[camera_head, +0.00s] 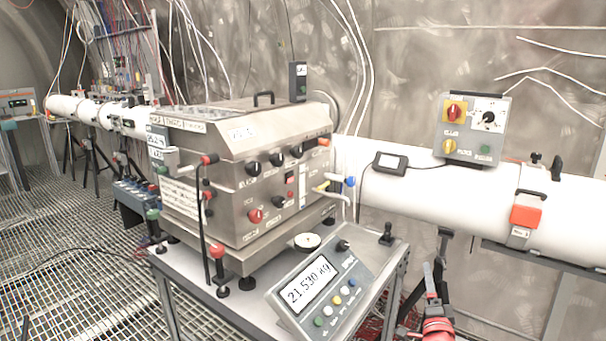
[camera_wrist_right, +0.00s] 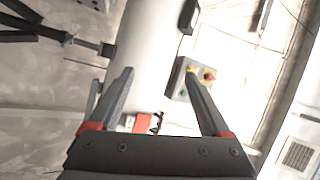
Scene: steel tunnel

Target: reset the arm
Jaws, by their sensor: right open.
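My right gripper (camera_head: 434,268) shows at the lower right of the head view, below the white pipe, with its red parts near the bottom edge. In the right wrist view my right gripper (camera_wrist_right: 158,80) has its two dark fingers spread wide, with nothing held between them. The white pipe (camera_wrist_right: 140,45) lies beyond the fingers there, tilted in the picture. My left gripper is in neither view.
A steel machine (camera_head: 240,185) with knobs stands on a table beside a scale display (camera_head: 312,285). The white pipe (camera_head: 410,195) runs along the wall, with a switch box (camera_head: 470,130) and a red-orange clamp (camera_head: 525,215). Grated floor (camera_head: 75,240) is open at left.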

